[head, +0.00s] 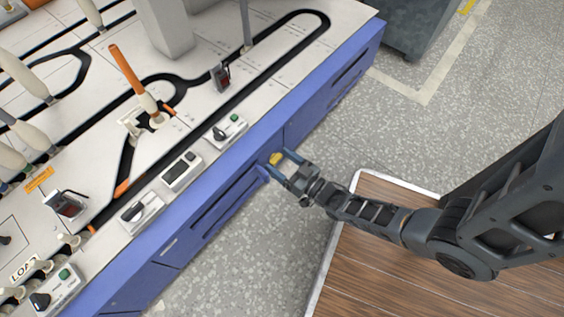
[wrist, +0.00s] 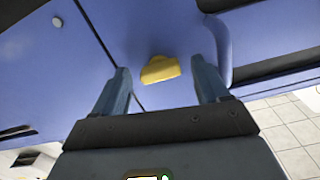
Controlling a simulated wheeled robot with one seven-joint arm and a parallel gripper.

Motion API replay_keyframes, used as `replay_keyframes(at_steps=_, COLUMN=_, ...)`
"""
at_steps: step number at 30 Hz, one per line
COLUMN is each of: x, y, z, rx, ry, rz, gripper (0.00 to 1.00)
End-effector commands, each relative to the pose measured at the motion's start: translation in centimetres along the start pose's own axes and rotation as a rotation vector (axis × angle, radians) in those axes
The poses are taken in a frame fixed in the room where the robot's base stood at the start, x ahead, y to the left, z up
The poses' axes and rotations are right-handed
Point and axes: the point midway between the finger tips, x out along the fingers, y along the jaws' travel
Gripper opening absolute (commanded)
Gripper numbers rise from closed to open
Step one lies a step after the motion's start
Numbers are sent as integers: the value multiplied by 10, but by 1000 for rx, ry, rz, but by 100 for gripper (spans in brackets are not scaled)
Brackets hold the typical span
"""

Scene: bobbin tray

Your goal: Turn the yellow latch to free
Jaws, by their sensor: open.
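The yellow latch (head: 275,158) is a small knob on the blue front panel of the machine. In the wrist view the latch (wrist: 160,69) lies ahead of my gripper, roughly between the two fingers and a little beyond their tips. My gripper (head: 278,163) is open, with one finger on each side of the latch as seen in the head view. In the wrist view my gripper (wrist: 163,80) holds nothing, and I see no contact with the latch. The latch's far side is hidden.
The blue cabinet (head: 325,101) has a dark slot and a raised handle edge beside the latch. Control boxes (head: 182,172) line the white top (head: 290,60). A wooden platform (head: 380,250) lies under my arm. A dark grey bin (head: 415,25) stands at the back right.

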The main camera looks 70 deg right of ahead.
Motion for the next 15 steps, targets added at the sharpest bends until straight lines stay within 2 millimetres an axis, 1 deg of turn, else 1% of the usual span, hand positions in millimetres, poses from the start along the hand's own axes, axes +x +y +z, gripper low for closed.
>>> replay_keyframes(at_steps=2, x=0, y=0, z=0, rx=0, ry=0, rz=0, gripper=74)
replay_keyframes(at_steps=15, x=0, y=0, z=0, rx=0, ry=0, rz=0, gripper=32)
